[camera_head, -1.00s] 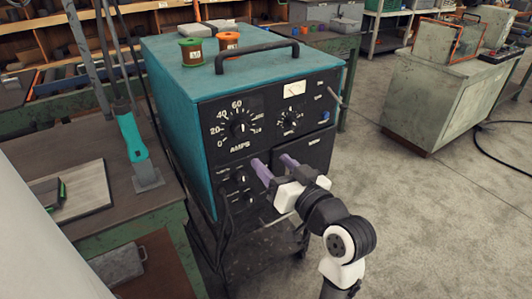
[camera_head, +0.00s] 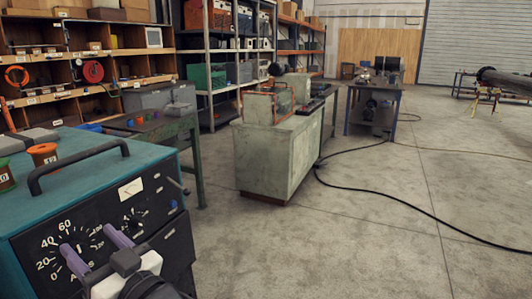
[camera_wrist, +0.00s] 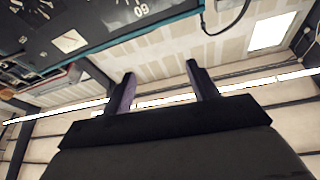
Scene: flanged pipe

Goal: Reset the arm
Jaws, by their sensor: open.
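My gripper (camera_head: 97,249) shows at the lower left of the head view, with two purple fingers spread apart and nothing between them. It stands in front of the teal welding machine (camera_head: 95,175), overlapping its amps dial in the picture. I cannot tell the gap between the fingers and the panel. In the wrist view my open gripper (camera_wrist: 160,92) points toward the ceiling and wall, and the machine's dark panel (camera_wrist: 70,40) shows at the upper left.
An orange spool (camera_head: 43,154) sits on the machine beside its black handle. A green workbench (camera_head: 150,124) stands behind it, and a pale cabinet (camera_head: 275,155) at the centre. A black cable (camera_head: 385,199) lies across the otherwise open floor at the right.

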